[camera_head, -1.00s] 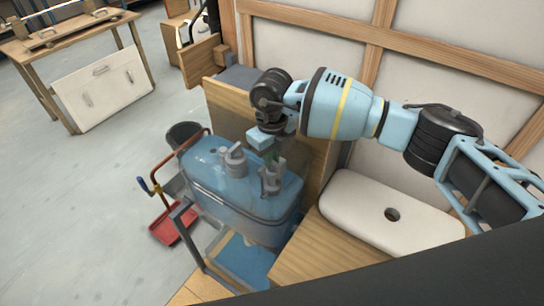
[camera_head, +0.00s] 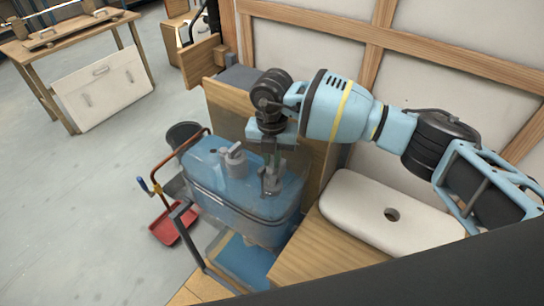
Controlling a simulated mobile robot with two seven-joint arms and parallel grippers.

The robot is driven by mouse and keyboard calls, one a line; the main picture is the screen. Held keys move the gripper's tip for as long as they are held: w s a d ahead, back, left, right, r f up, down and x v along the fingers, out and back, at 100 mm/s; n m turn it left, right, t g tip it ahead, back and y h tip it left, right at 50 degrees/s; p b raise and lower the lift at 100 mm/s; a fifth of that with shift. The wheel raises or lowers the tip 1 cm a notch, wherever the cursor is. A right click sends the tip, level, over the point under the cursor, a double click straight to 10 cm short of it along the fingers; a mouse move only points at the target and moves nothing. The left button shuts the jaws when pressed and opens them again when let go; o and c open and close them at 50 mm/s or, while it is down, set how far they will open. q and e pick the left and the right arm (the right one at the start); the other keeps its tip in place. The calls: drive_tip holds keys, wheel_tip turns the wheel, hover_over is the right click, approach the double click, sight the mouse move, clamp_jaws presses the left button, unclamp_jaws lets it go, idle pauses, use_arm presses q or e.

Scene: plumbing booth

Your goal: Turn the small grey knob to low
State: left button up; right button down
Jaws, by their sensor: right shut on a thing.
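A translucent blue tank (camera_head: 232,200) stands in the middle of the picture with grey fittings on its top. The small grey knob (camera_head: 270,187) is on the right part of the tank top, largely covered by my fingers. A larger grey fitting with a side arm (camera_head: 235,160) stands to its left. My right gripper (camera_head: 271,174) points down from above and is shut on the small grey knob. The knob's exact setting cannot be read. My left gripper is not in view.
A wooden panel (camera_head: 230,108) stands behind the tank. A white basin (camera_head: 350,207) with a dark drain hole lies to the right, by a wooden top (camera_head: 322,252). A red-handled frame, a red tray (camera_head: 172,226) and a dark bucket (camera_head: 183,134) are at the left.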

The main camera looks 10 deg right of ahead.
sight(272, 161)
drive_tip(key=shift+r+m, duration=0.1)
drive_tip(key=shift+m, duration=2)
drive_tip(key=c, duration=1.7)
unclamp_jaws()
drive_tip(key=shift+c, duration=0.2)
drive_tip(key=shift+r, duration=3.9)
